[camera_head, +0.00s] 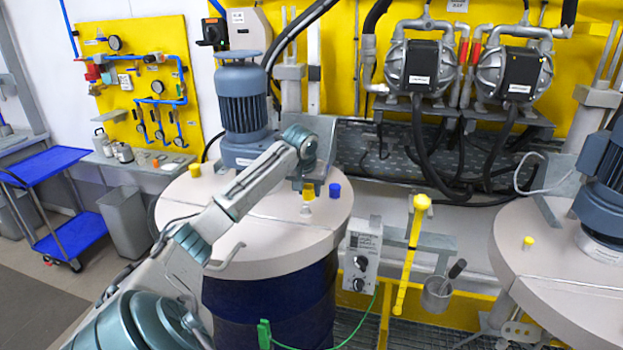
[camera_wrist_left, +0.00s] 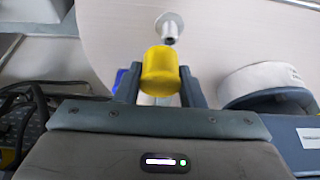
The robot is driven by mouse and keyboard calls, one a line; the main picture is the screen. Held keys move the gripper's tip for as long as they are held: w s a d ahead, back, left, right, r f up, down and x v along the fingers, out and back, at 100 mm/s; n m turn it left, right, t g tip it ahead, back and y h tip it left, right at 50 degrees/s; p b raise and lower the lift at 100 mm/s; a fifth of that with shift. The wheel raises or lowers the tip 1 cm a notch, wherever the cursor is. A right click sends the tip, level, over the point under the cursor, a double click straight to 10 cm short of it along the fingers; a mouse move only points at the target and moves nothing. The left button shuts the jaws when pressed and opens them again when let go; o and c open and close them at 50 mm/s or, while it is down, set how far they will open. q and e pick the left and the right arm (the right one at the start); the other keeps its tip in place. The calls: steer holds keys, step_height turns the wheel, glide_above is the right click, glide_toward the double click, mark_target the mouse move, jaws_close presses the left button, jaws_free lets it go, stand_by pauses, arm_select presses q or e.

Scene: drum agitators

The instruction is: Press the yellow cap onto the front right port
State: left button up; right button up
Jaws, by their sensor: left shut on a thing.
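My left gripper (camera_head: 308,186) is shut on a yellow cap (camera_head: 308,195) above the right part of the round drum lid (camera_head: 265,235). In the left wrist view the yellow cap (camera_wrist_left: 160,70) sits between the two fingers of the gripper (camera_wrist_left: 158,86). In the head view the port below the cap is small and hard to make out. My right gripper is not in view.
A blue cap (camera_head: 335,190) stands on the lid close to the gripper's right. Another yellow cap (camera_head: 194,170) is at the lid's left. The blue agitator motor (camera_head: 243,97) rises at the lid's back. A second drum lid (camera_head: 560,280) is at the right.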

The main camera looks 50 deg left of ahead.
arm_select(q)
steer(key=shift+a+f, duration=0.1)
steer(key=shift+f, duration=0.35)
steer(key=shift+s+a+f, duration=0.1)
steer(key=shift+s+a, duration=0.25)
steer(key=shift+s, duration=0.2)
steer(key=shift+w+d+f, duration=0.1)
steer(key=shift+w+d, duration=0.1)
steer(key=shift+w, duration=0.1)
steer(key=shift+f, duration=0.2)
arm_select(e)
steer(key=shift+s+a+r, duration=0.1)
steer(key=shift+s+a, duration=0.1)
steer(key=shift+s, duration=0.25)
arm_select(q)
steer(key=shift+s+f, duration=0.1)
steer(key=shift+f, duration=0.05)
steer(key=shift+f, duration=0.2)
